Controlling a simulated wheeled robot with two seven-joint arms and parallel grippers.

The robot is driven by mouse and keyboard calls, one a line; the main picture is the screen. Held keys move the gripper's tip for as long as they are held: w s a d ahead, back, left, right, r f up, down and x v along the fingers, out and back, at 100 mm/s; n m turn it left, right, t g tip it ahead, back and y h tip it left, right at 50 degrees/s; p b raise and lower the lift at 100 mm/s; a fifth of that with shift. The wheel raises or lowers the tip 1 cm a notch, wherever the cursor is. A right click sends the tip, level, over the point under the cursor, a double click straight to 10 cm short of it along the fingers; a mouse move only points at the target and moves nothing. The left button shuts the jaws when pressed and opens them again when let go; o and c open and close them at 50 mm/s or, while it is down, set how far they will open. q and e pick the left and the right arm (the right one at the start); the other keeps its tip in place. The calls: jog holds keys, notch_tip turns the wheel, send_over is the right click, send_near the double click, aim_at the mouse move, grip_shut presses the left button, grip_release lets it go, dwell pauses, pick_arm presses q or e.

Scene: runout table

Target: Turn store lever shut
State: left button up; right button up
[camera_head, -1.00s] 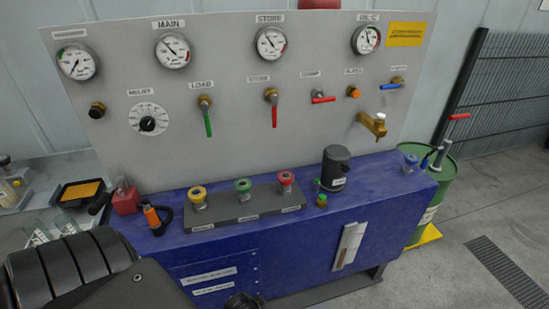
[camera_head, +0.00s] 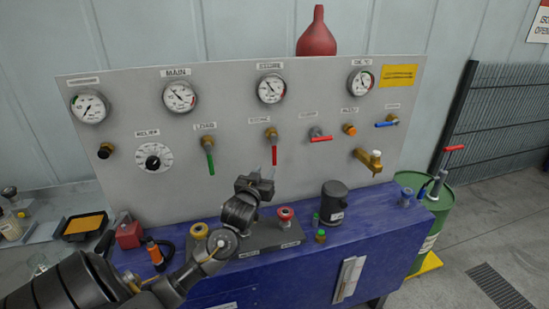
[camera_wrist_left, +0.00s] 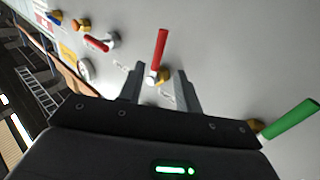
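The store lever (camera_head: 272,144) is a red handle on a brass valve under its label on the grey panel. In the head view it hangs straight down, with its lower end just above my left gripper (camera_head: 264,176). In the left wrist view the red store lever (camera_wrist_left: 160,50) stands beyond and between the two fingertips of my left gripper (camera_wrist_left: 159,82). That gripper is open and empty, facing the panel. Whether it touches the lever cannot be told. My right gripper is not in view.
The green load lever (camera_head: 210,160) hangs to the left, also near the gripper in the wrist view (camera_wrist_left: 290,120). A red lever (camera_head: 320,139) lies sideways to the right. Below are a red knob (camera_head: 285,213), a dark cylinder (camera_head: 333,202) and the blue bench (camera_head: 300,275).

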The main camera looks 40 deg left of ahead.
aim_at(274, 158)
pick_arm(q)
jog(key=p+x, duration=0.3)
jog(key=x, duration=0.6)
jog(key=shift+w, duration=0.15)
jog(key=shift+p+x, duration=0.3)
jog(key=shift+x, duration=0.45)
jog(key=shift+d, duration=0.1)
grip_shut()
